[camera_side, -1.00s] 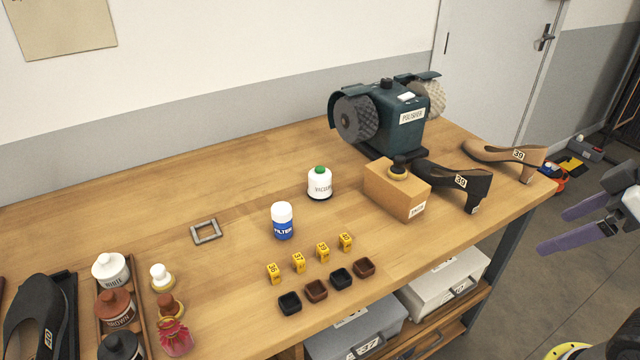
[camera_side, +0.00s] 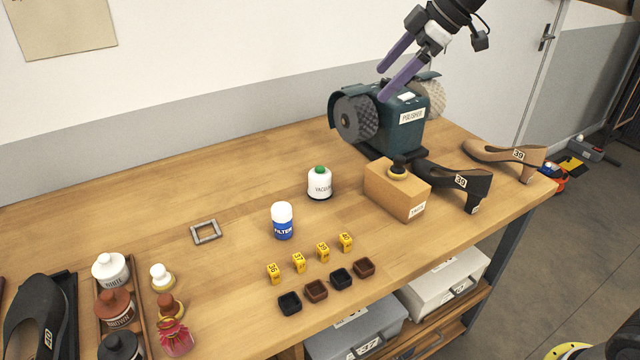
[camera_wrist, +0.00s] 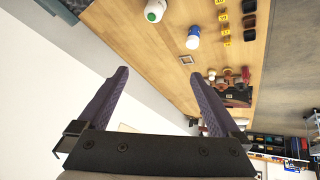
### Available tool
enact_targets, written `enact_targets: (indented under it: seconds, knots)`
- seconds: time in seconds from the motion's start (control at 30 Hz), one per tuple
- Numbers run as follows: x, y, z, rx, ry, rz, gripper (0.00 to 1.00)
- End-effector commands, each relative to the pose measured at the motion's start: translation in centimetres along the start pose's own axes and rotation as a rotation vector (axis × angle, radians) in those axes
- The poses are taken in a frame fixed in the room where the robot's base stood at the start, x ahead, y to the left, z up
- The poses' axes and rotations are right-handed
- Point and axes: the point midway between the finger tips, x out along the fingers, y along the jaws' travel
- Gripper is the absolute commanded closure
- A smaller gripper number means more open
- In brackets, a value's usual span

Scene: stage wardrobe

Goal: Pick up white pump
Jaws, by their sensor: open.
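A white, rounded vessel (camera_side: 319,185) with a green top and a label that seems to read VACUUM stands upright on the wooden bench. It also shows at the top of the wrist view (camera_wrist: 154,12). The only shoes I see are black or tan; none is white. My gripper (camera_side: 382,84) has two purple fingers and is open and empty. In the side view it appears over the polisher, high above the bench and up and right of the white vessel. In the wrist view the fingers (camera_wrist: 159,74) are spread with nothing between them.
The dark green polisher (camera_side: 402,125) stands at the back. A cardboard box (camera_side: 392,190), black shoe (camera_side: 455,180) and tan shoe (camera_side: 505,155) are to the right. A white-and-blue FILTER bottle (camera_side: 282,222) stands close to the vessel. The bench's left rear is clear.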

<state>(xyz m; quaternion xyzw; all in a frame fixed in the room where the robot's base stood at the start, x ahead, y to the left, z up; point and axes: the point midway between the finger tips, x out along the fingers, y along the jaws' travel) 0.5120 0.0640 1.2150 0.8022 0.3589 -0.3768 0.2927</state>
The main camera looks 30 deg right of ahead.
Motion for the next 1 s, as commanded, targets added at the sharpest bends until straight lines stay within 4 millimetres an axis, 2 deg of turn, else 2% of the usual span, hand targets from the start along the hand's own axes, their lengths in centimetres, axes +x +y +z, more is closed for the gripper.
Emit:
enact_targets:
  seconds: [0.03,0.2,0.3,0.4,0.5,0.6,0.73,1.0]
  knots:
    - [2.2,1.4,0.0,-0.005,-0.001,-0.021,0.0]
    - [9.1,4.6,0.6,0.0,0.001,-0.082,0.0]
    - [13.1,5.7,1.8,0.027,-0.011,-0.115,0.0]
    - [16.2,6.1,3.4,0.049,-0.033,-0.146,0.0]
    - [18.3,5.9,4.8,0.067,-0.054,-0.175,0.0]
    - [19.5,5.7,5.4,0.076,-0.064,-0.188,0.0]
    - [21.2,5.3,5.7,0.078,-0.067,-0.192,0.0]
    - [26.0,4.3,5.9,0.078,-0.065,-0.19,0.0]
